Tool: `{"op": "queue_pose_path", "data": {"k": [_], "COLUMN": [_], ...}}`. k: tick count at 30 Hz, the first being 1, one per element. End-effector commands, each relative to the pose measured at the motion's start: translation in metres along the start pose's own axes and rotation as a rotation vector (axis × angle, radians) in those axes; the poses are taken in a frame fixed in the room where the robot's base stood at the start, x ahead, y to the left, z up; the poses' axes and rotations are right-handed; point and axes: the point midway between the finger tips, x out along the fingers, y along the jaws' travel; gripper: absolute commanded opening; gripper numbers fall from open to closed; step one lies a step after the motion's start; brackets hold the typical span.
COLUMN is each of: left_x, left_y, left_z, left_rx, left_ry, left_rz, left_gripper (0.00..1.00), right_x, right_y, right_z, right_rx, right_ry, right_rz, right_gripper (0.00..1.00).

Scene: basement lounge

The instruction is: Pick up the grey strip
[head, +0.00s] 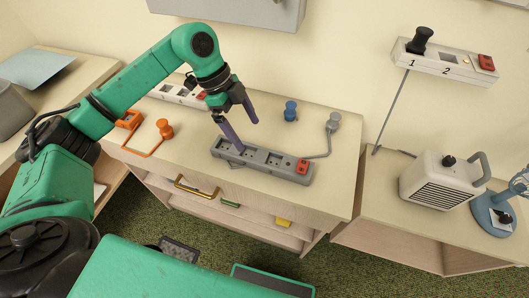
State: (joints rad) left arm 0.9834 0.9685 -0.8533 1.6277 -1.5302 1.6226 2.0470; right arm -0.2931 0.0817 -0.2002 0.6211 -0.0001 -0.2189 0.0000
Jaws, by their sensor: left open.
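The grey strip (263,162) is a long grey power strip with dark sockets and a red switch at its right end. It lies on the light wooden cabinet top (330,125) near the front edge. A grey cord runs from its right end to a grey plug (333,123). My left gripper (246,133) is open, with purple fingers. It is over the left part of the strip; one finger overlaps the strip's left end in the picture, and I cannot tell whether it touches. The other finger is farther back and to the right. My right gripper is not in view.
A white strip (177,93) with a red switch lies behind my arm. An orange plug (164,129) with an orange cord is at left, a blue plug (290,111) behind the grey strip. A white heater (441,181) and blue lamp base (491,213) stand at right. A wall strip (447,62) holds a black plug.

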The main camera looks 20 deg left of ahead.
Motion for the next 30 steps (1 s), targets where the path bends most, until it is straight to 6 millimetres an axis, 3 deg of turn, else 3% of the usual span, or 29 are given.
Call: {"op": "queue_pose_path", "data": {"k": [3, 6, 11, 15, 23, 30], "left_x": [0.028, 0.044, 0.065, 0.093, 0.102, 0.102], "left_y": [0.001, 0.000, 0.001, 0.000, -0.001, -0.001], "left_z": [-0.002, -0.002, -0.003, -0.002, 0.000, -0.001], "left_rx": [0.001, 0.002, 0.001, 0.002, 0.002, 0.002], "left_ry": [0.001, 0.002, 0.002, 0.003, 0.001, 0.002], "left_rz": [0.005, 0.002, 0.003, 0.003, -0.002, -0.001], "left_gripper": [1.00, 1.00, 1.00, 1.00, 1.00, 0.08], "right_x": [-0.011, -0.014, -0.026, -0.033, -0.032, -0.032], "right_y": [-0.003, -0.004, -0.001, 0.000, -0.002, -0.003], "right_z": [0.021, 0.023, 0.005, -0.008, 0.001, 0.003], "right_rx": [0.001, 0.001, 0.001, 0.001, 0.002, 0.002], "right_ry": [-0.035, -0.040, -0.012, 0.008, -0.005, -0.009], "right_rz": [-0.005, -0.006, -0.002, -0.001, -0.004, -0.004], "right_gripper": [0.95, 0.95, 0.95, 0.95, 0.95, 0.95]}}
